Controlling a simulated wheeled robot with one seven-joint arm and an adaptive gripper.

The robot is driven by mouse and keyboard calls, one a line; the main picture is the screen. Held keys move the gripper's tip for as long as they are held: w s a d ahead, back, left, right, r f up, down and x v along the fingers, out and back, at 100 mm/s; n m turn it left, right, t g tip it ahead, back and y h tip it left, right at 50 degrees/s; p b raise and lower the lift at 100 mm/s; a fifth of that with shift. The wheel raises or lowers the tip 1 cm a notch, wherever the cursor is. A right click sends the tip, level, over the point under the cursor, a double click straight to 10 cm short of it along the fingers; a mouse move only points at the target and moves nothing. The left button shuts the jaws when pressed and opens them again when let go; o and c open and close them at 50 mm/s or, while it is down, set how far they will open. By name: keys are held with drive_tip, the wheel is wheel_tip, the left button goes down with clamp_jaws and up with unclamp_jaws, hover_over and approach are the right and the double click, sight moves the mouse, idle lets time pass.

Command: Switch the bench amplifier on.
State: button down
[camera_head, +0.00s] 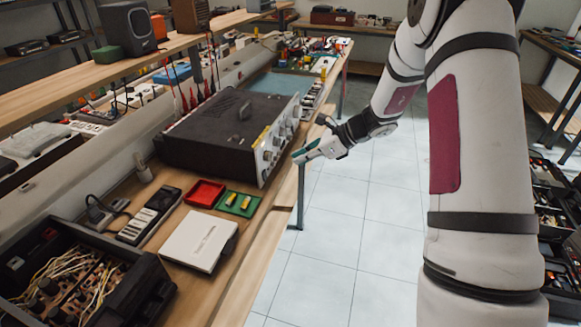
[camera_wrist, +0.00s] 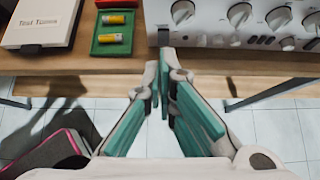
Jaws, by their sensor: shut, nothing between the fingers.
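The bench amplifier (camera_head: 229,131) is a wide black box with a silver front panel, standing on the wooden bench. Its front panel (camera_wrist: 233,17) shows in the wrist view with several round knobs and a row of small buttons and switches below them. My gripper (camera_head: 298,157) is in front of the panel, past the bench's front edge, and it seems apart from the panel. In the wrist view my gripper (camera_wrist: 163,68) has its fingertips together below the panel's left part, with nothing held. Which control is the power switch cannot be told.
A green tray (camera_head: 238,204) with yellow batteries, a red tray (camera_head: 204,193) and a white box (camera_head: 199,241) lie left of the amplifier. An open chassis with wires (camera_head: 75,275) is nearer. A shelf (camera_head: 98,78) runs behind. The tiled floor (camera_head: 375,220) beside the bench is clear.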

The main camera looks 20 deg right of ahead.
drive_tip(key=shift+r+v, duration=0.2)
drive_tip(key=shift+v, duration=1)
drive_tip(key=shift+w+a, duration=0.1)
drive_tip(key=shift+a, duration=0.05)
